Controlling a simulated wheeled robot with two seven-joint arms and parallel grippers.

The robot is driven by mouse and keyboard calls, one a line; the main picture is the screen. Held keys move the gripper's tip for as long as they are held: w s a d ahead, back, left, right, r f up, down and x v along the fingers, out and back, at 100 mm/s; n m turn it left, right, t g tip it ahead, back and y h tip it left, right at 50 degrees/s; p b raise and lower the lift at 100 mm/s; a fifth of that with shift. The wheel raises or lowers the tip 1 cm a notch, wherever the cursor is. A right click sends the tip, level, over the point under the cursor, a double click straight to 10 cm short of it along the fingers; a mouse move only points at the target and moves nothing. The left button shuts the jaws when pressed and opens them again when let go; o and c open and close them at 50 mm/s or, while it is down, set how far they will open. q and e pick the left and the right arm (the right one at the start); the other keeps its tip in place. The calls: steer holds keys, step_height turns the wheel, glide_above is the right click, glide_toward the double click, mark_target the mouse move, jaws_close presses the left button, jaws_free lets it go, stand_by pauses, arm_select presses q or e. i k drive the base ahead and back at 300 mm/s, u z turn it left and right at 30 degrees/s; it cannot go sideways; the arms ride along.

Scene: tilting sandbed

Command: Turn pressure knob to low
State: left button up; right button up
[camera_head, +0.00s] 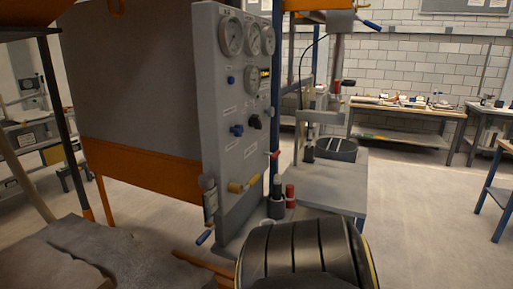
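A grey upright control panel (228,165) stands left of centre in the head view. It carries round gauges (231,37) at its top and a small display (265,73) with amber marks. Below them are a blue knob (236,130) and a black knob (255,121) beside it. A small blue knob (231,80) sits higher up. The labels are too small to read, so I cannot tell which knob is the pressure knob or its setting. Neither gripper shows in this view.
A yellow valve handle (243,186) and a red-tipped lever (273,155) stick out low on the panel. A grey bench (325,185) stands right of it. A large black ribbed rounded shape fills the bottom centre. Open floor (425,210) lies to the right.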

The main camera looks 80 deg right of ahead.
mark_target(238, 130)
steer(key=z, duration=0.65)
steer(key=k, duration=0.2)
steer(key=z, duration=2.4)
steer(key=k, duration=0.6)
steer(key=z, duration=0.15)
steer(key=i, duration=1.05)
steer(key=u, duration=0.9)
